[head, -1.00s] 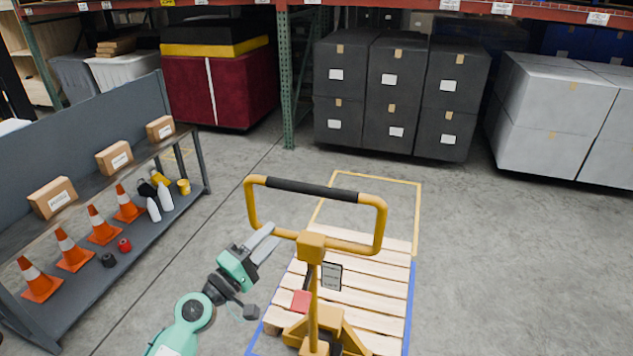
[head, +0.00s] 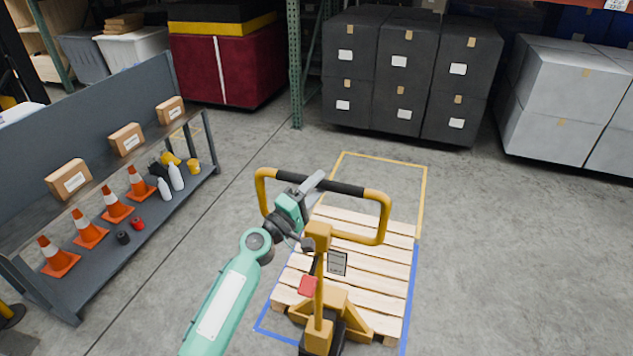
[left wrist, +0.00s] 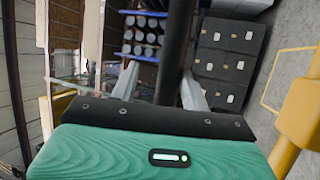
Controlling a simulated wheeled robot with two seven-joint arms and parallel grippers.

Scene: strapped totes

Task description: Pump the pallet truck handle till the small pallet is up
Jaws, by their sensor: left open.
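The pallet truck's yellow loop handle (head: 383,220) stands upright, with a black grip bar (head: 345,188) across its top. My left gripper (head: 312,184) is at the left part of that bar in the head view. In the left wrist view the dark bar (left wrist: 176,50) runs between the two open fingers (left wrist: 160,88); I cannot tell whether they touch it. The small wooden pallet (head: 386,268) lies low over the truck's forks, inside a blue floor outline. The yellow truck base (head: 322,325) is at its near end. My right gripper is not in view.
A grey shelf unit (head: 95,262) with orange cones, bottles and cartons stands at left. Dark stacked boxes (head: 405,75) and light grey boxes (head: 565,100) stand at the back. A yellow floor outline (head: 424,200) lies beyond the pallet. The floor at right is clear.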

